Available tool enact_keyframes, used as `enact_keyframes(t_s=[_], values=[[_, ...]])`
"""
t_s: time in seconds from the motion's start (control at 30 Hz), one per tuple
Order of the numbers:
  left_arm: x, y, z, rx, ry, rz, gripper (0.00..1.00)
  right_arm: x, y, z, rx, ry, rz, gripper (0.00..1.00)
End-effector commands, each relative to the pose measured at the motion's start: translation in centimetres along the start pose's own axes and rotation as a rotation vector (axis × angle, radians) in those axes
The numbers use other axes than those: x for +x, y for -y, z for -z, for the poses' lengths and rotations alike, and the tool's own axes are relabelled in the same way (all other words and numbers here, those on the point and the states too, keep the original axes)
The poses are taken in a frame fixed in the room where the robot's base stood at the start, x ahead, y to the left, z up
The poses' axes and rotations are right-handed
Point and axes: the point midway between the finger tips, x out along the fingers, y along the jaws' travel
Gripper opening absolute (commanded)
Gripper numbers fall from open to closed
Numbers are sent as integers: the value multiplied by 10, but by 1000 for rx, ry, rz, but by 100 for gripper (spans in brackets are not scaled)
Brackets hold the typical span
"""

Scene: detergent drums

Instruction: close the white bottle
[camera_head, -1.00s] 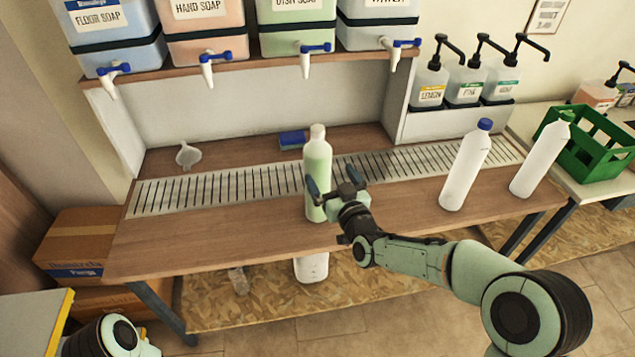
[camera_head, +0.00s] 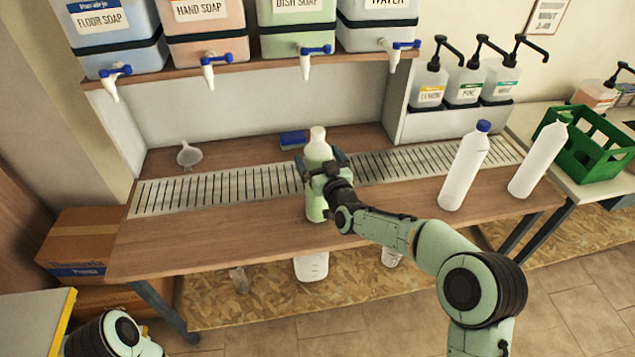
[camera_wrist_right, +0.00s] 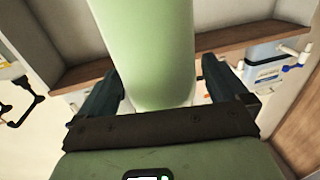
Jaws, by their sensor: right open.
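A pale bottle with green contents (camera_head: 317,205) stands upright at the front edge of the drain grate; its narrow top looks white, and I cannot tell whether it has a cap. My right gripper (camera_head: 320,163) is open, with its fingers on either side of this bottle's upper body. In the right wrist view the green body (camera_wrist_right: 150,50) stands between the open fingers (camera_wrist_right: 160,85). Two white bottles stand to the right: one has a blue cap (camera_head: 465,168), the other (camera_head: 540,160) shows a pale narrow top with no clear cap. My left gripper is out of view.
Soap drums with taps (camera_head: 205,40) sit on the shelf above. A funnel (camera_head: 188,155) and a blue block (camera_head: 293,140) lie at the back of the bench (camera_head: 220,235). Pump bottles (camera_head: 465,85) and a green crate (camera_head: 590,150) are at right. The bench's left front is clear.

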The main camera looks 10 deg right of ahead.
Motion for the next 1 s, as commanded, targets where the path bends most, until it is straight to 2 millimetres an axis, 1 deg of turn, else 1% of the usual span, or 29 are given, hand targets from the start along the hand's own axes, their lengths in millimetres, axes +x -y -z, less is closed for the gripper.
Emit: enact_keyframes(t_s=[0.03,0.13,0.47,0.5,0.57,0.6,0.67,0.7,0.77,0.8,0.83,1.0], values=[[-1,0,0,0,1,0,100,5,0,0,0,-1,0,100],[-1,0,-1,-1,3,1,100,10,0,0,0,-1,0,100],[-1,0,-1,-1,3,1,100,10,0,0,0,0,0,100],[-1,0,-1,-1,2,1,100,10,0,0,0,0,0,97],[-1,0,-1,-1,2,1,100,10,0,0,0,0,0,77],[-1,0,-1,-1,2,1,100,10,0,0,0,0,0,64],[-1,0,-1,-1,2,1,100,10,0,0,-1,0,0,45],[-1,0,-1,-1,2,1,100,10,0,0,-1,0,0,32],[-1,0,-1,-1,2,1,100,10,0,0,-1,0,0,12],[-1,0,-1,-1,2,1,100,10,0,0,-1,0,0,0],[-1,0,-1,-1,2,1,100,11,0,6,-1,-13,-1,0],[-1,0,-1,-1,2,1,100,11,0,5,-1,-12,-1,0]])
